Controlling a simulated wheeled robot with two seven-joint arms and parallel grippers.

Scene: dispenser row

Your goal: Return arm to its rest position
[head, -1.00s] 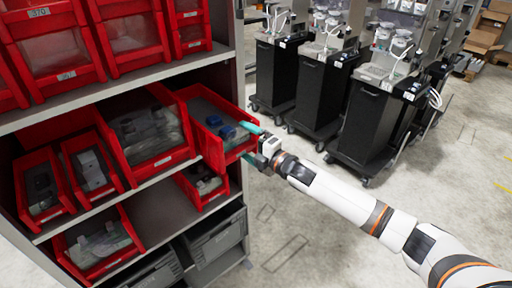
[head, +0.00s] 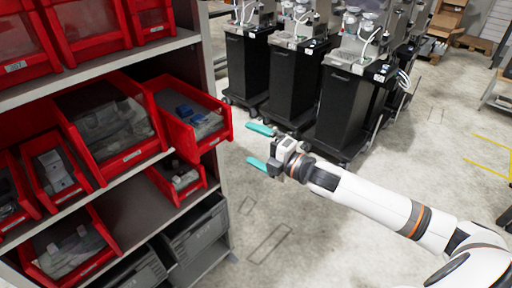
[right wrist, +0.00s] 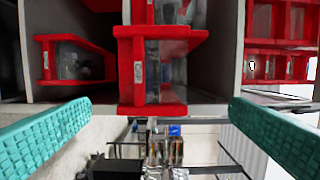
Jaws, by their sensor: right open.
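My right gripper (head: 262,146) is open and empty, with its two teal fingers spread apart. It is in the air just right of the shelf, clear of the red bin (head: 205,135) that juts out from the middle shelf. That bin holds blue items (head: 186,110) and some grey ones. In the right wrist view the two teal fingers stand wide apart at the left and right edges, with nothing between them. A red bin (right wrist: 152,75) shows ahead, beyond the fingertips. My left gripper is not in view.
The shelf unit (head: 130,195) with several red bins fills the left side. Grey crates (head: 195,230) stand on its lower level. Black carts (head: 350,110) with dispensers stand in a row behind my right arm. The floor (head: 300,245) right of the shelf is clear.

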